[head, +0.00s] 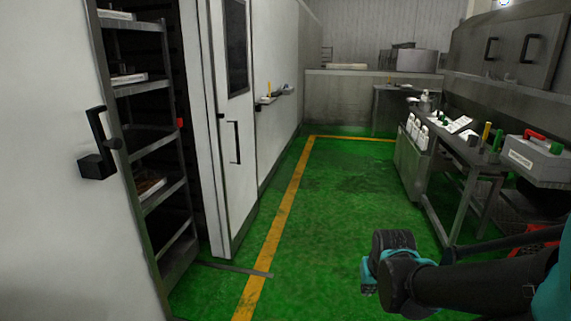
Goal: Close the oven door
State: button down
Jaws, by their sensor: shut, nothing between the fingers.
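A white oven door (233,130) with a dark window and a black vertical handle (234,142) stands left of the middle. A dark gap lies between it and the nearer white panel (60,230), which has a black latch handle (98,150). A metal rack (160,190) with several shelves shows in the gap. I cannot tell which way the door hinges. My black and teal arm reaches in from the lower right, apart from the door. No gripper fingers can be made out.
Green floor (340,210) is clear ahead, with a yellow line (277,225) along the oven side. A metal workbench (460,150) with bottles and a grey toolbox (538,160) stands at right. A low wall (345,100) closes the far end.

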aim_at(226, 30)
jog(key=i+u, duration=0.1)
jog(key=i, duration=0.75)
jog(key=i+l, duration=0.2)
jog(key=i, duration=0.7)
jog(key=j+u, duration=0.05)
